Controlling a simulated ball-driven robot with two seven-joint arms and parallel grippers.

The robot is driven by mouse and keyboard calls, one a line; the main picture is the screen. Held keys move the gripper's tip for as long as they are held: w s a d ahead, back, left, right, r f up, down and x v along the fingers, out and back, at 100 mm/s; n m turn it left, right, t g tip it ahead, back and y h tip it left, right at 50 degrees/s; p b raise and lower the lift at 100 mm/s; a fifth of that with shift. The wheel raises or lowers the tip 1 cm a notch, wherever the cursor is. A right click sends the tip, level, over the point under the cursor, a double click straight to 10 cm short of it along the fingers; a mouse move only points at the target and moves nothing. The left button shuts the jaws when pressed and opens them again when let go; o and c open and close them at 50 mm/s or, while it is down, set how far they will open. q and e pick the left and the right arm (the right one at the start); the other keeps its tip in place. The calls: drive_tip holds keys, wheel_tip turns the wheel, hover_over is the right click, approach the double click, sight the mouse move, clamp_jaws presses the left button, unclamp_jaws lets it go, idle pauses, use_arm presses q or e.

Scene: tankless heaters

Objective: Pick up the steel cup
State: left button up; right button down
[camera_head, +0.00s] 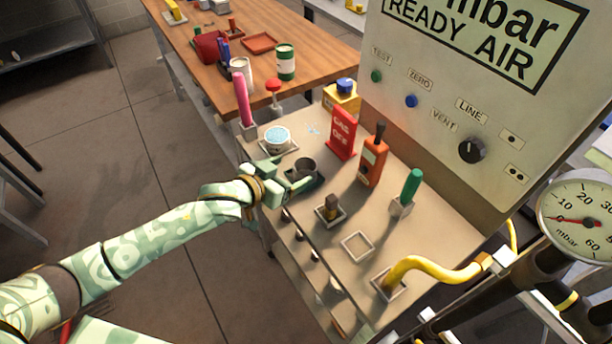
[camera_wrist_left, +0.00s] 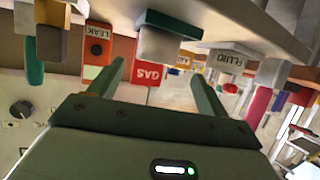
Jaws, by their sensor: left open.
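The steel cup (camera_head: 306,166) is small, grey and round. It stands upright in a dark square holder (camera_head: 318,181) on the left part of the beige bench top. In the left wrist view, which is upside down, the cup appears as a grey shape (camera_wrist_left: 170,43) above the gap between the fingertips. My left gripper (camera_head: 286,177) is open at the cup's near left side, its fingers pointing toward it. The fingers also show spread in the left wrist view (camera_wrist_left: 158,70), with nothing gripped. Whether they touch the cup I cannot tell. My right gripper is not in view.
A white tub with blue contents (camera_head: 277,136) stands behind the gripper. A red GAS OFF sign (camera_head: 341,133) and an orange LEAK detector (camera_head: 373,160) stand beyond the cup. A brass piece (camera_head: 331,207) and a green-handled tool (camera_head: 407,190) stand to the right.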

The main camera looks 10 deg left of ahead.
sight(312, 163)
use_arm(q)
drive_tip(key=b+x, duration=0.1)
drive_tip(key=x, duration=0.1)
drive_tip(key=b+x, duration=0.1)
drive_tip(key=x, duration=0.2)
drive_tip(key=shift+d+f, duration=0.15)
drive_tip(key=shift+d, duration=0.2)
drive_tip(key=shift+w+d, duration=0.1)
drive_tip(key=shift+w, duration=0.15)
drive_tip(key=shift+c, duration=0.9)
drive_tip(key=c, duration=1)
